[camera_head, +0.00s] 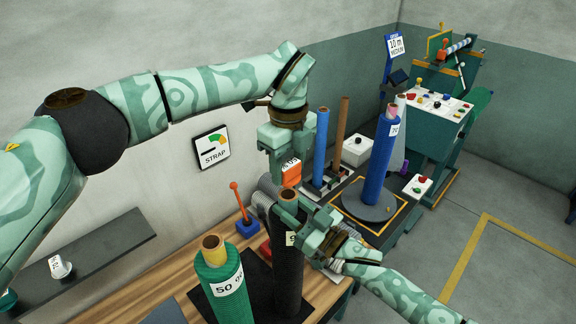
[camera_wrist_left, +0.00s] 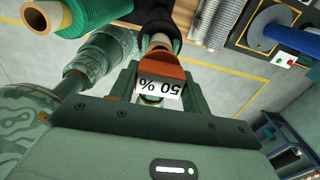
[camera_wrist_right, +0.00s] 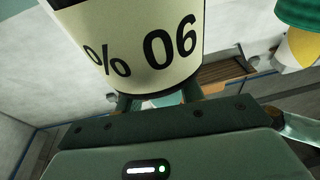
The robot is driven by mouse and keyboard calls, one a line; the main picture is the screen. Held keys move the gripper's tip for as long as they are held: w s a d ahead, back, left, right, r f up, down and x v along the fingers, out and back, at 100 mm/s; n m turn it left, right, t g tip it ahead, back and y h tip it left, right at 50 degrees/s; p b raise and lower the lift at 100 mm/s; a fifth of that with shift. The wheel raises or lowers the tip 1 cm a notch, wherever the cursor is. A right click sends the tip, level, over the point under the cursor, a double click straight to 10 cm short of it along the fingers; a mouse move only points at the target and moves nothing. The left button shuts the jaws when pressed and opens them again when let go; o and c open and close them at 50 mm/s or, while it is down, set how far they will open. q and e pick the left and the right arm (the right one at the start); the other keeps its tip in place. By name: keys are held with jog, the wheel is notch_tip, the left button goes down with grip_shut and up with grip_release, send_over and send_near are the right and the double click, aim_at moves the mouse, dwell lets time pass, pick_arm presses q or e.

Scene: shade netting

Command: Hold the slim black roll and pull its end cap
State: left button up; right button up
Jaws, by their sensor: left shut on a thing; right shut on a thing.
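The slim black roll (camera_head: 288,265) stands upright on the bench, with a brown core at its top and a pale label partly hidden by my right gripper. My right gripper (camera_head: 305,238) is shut on it near the top; its large label (camera_wrist_right: 150,45) fills the right wrist view. My left gripper (camera_head: 282,168) is above the roll, shut on an orange end cap (camera_head: 291,175) with a white tag. In the left wrist view the cap (camera_wrist_left: 162,68) reads "50 %" upside down and lies close to the core end (camera_wrist_left: 158,41). Whether they touch, I cannot tell.
A thicker green roll (camera_head: 220,278) marked "50 %" stands close left of the black roll. Grey rolls lie behind it. A tall blue roll (camera_head: 380,160) stands on a round dark base at right. A red-handled lever (camera_head: 240,205) is at the back left.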

aim_at(288, 163)
pick_arm(q)
jog(key=shift+r, duration=0.1)
jog(key=shift+r, duration=1.9)
pick_arm(e)
jog(key=o, duration=1.3)
jog(key=shift+o, duration=0.2)
